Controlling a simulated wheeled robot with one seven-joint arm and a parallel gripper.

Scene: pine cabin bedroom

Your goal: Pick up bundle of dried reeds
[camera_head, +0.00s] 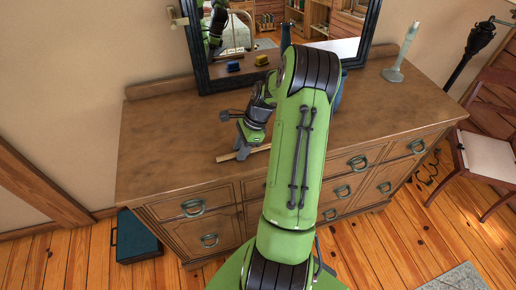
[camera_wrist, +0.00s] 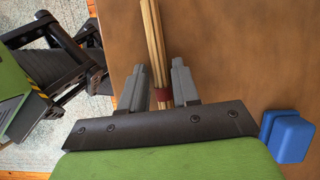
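The bundle of dried reeds (camera_head: 229,156) lies on the wooden dresser top (camera_head: 165,150), near its front edge. In the wrist view the bundle (camera_wrist: 153,38) is a tan bunch of thin stalks with a dark red band. My gripper (camera_wrist: 159,72) has one grey finger on each side of the bundle beside the band. The fingers look open, with narrow gaps to the stalks. In the head view my gripper (camera_head: 241,149) is down at the reeds, and my arm hides part of the dresser top.
A mirror (camera_head: 203,72) stands at the back of the dresser. A blue block (camera_wrist: 290,137) lies to the right in the wrist view. A pale candlestick-like object (camera_head: 401,55) stands at the back right. The left dresser top is clear. A chair (camera_head: 488,150) stands right.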

